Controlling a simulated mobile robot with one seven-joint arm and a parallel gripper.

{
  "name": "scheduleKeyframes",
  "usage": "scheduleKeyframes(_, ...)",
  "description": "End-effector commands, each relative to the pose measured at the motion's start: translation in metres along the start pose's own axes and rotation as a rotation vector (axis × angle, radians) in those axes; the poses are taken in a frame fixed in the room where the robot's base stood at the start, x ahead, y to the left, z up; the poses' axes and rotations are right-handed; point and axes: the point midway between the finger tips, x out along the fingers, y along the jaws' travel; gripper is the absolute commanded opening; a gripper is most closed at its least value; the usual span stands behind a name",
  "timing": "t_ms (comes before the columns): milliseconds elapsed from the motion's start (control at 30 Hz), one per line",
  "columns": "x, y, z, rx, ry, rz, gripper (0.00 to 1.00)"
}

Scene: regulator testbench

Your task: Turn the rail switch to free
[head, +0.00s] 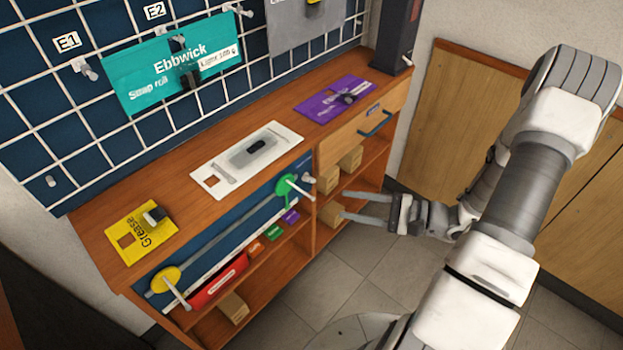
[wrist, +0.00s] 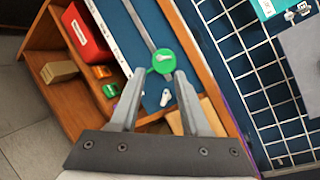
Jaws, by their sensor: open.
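A grey rail (head: 225,238) runs along the blue front panel of the bench. At its right end is a green disc (head: 288,188) with a pale lever pointing right and down; at its left end is a yellow disc (head: 166,280) with a pale lever. I cannot tell which part is named the rail switch, and no "free" mark is legible. My gripper (head: 345,204) is open and empty, right of and slightly below the green disc. In the wrist view, the green disc (wrist: 164,61) shows between the fingertips, with a small white knob (wrist: 166,97) nearer me.
On the benchtop lie a yellow Grease card (head: 128,246), a white plate (head: 205,170) with a black part, and a purple card (head: 318,103). A drawer (head: 345,142) and shelves with boxes (head: 350,158) are beside my gripper. A wire grid (head: 50,120) stands behind. The floor in front is clear.

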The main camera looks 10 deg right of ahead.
Motion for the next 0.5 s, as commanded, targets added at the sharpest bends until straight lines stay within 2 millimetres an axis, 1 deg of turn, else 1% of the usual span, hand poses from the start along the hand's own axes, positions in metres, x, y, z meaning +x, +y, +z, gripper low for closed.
scheduleKeyframes(33,-0.005,0.008,-0.013,0.029,0.029,-0.068,0.46)
scheduleKeyframes(200,-0.021,0.027,-0.051,0.073,0.134,-0.252,0.46)
scheduleKeyframes(333,-0.03,0.04,-0.068,0.094,0.196,-0.34,0.46)
scheduleKeyframes(500,-0.033,0.046,-0.078,0.102,0.231,-0.382,0.46)
